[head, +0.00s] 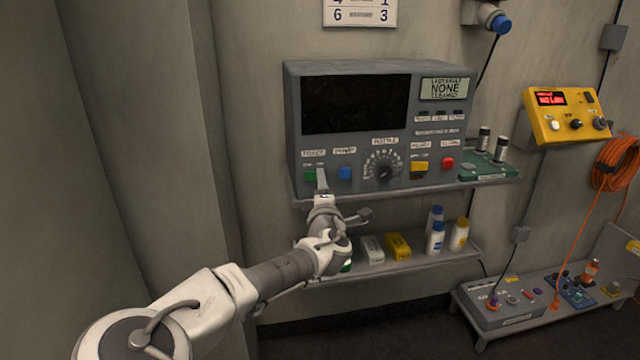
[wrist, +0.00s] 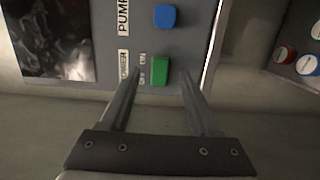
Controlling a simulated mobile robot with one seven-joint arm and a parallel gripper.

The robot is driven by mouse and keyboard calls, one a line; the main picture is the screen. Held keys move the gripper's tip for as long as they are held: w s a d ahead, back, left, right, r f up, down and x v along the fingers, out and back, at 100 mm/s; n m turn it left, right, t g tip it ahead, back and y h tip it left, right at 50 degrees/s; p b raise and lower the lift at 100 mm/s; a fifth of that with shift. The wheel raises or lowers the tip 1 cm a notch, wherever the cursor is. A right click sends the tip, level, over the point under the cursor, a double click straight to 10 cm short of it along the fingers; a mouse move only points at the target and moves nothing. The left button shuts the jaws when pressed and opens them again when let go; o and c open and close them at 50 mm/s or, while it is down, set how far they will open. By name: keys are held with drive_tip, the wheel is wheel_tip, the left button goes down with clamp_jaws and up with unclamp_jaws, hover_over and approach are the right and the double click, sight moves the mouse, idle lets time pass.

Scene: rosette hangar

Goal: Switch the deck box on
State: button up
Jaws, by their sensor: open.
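A large grey control box (head: 345,143) with a dark screen stands on the upper wall shelf. No label that I can read says deck box. A green rocker switch (head: 309,175) is at its lower left front; in the wrist view the green switch (wrist: 160,71) has small ON and OFF lettering beside it. My gripper (head: 322,178) is open and empty in front of the panel. In the wrist view my gripper (wrist: 155,82) has its fingers on either side of the green switch. I cannot tell whether they touch the panel.
A blue button (head: 344,173) sits close beside the green switch, then a dial (head: 383,172), a yellow switch (head: 419,166) and a red button (head: 448,162). A lower shelf (head: 400,268) holds bottles and small boxes. A yellow box (head: 560,118) hangs at right.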

sight(314, 176)
drive_tip(key=shift+w+a, duration=0.15)
drive_tip(key=shift+w, duration=0.7)
drive_tip(key=shift+w+a, duration=0.1)
drive_tip(key=shift+w, duration=0.7)
clamp_jaws()
